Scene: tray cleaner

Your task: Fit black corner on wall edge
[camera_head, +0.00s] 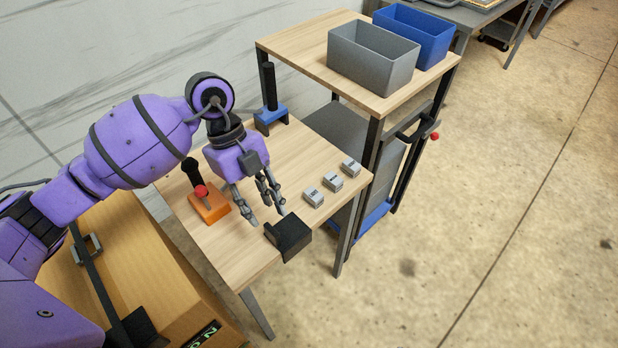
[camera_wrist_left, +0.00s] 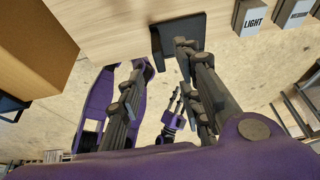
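The black corner (camera_head: 292,238) is an angled block at the front right edge of the wooden table. It also shows at the table edge in the left wrist view (camera_wrist_left: 183,32). My left gripper (camera_head: 267,216) is open and empty, pointing down over the table just behind the corner. One fingertip is very close to the corner; I cannot tell whether they touch. In the left wrist view the spread fingers (camera_wrist_left: 160,68) show, the right ones partly overlapping the corner. A small purple hand (camera_wrist_left: 172,118), seemingly my right gripper, shows far below; its finger state is unclear.
A cart (camera_head: 300,48) behind holds a grey bin (camera_head: 372,62) and a blue bin (camera_head: 432,45).

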